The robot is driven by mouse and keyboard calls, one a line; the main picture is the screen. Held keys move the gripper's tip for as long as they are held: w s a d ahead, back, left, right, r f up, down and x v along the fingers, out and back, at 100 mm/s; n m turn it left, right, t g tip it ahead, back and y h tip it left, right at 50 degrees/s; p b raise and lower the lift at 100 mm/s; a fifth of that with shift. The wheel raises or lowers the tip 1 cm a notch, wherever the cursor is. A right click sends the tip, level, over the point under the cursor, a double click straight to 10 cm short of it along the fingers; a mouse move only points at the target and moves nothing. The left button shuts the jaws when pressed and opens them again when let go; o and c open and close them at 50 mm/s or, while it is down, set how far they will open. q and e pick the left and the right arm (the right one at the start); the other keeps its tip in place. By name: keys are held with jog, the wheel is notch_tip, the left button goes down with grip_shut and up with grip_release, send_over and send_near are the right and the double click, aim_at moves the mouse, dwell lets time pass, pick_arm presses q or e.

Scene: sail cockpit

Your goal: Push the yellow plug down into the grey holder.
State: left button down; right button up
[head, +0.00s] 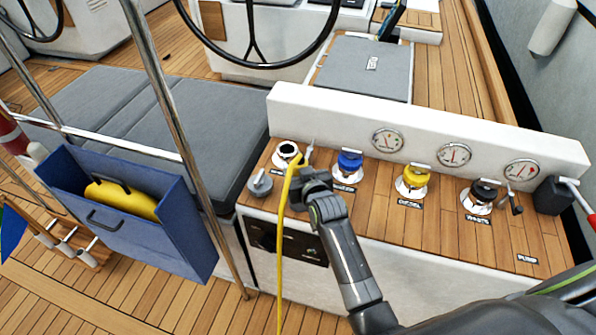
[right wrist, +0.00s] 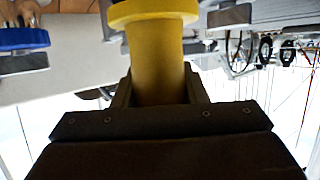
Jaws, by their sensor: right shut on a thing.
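My right gripper (head: 302,184) is at the left end of the wooden console top. It is shut on the yellow plug (head: 296,166), whose yellow cable hangs down the console front. In the right wrist view, the plug (right wrist: 158,70) is a yellow cylinder with a wide yellow rim, between the jaws. A round socket with a grey-white rim and dark opening (head: 287,149) is just behind and left of the plug; it may be the grey holder. A grey round piece (head: 260,185) sits in front of it. The plug's lower end is hidden, so I cannot tell whether it touches either.
A blue cap (head: 349,161), yellow cap (head: 413,179) and black cap (head: 482,194) stand rightward along the console. A white panel with gauges (head: 455,154) rises behind. A steel rail (head: 165,95) and blue bin (head: 175,240) are left.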

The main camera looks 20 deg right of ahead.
jog(key=shift+r+p, duration=0.1)
jog(key=shift+p, duration=0.55)
dwell(0.7)
jog(key=shift+f+b, duration=0.4)
jog(key=shift+f, duration=0.25)
jog(key=o, duration=0.9)
jog(key=shift+s, duration=0.15)
jog(key=shift+s+r+p, duration=0.35)
jog(key=shift+s+p, duration=0.15)
jog(key=shift+p, duration=0.3)
jog(key=p+v, duration=0.6)
jog(key=v, duration=0.3)
jog(key=shift+s, duration=0.35)
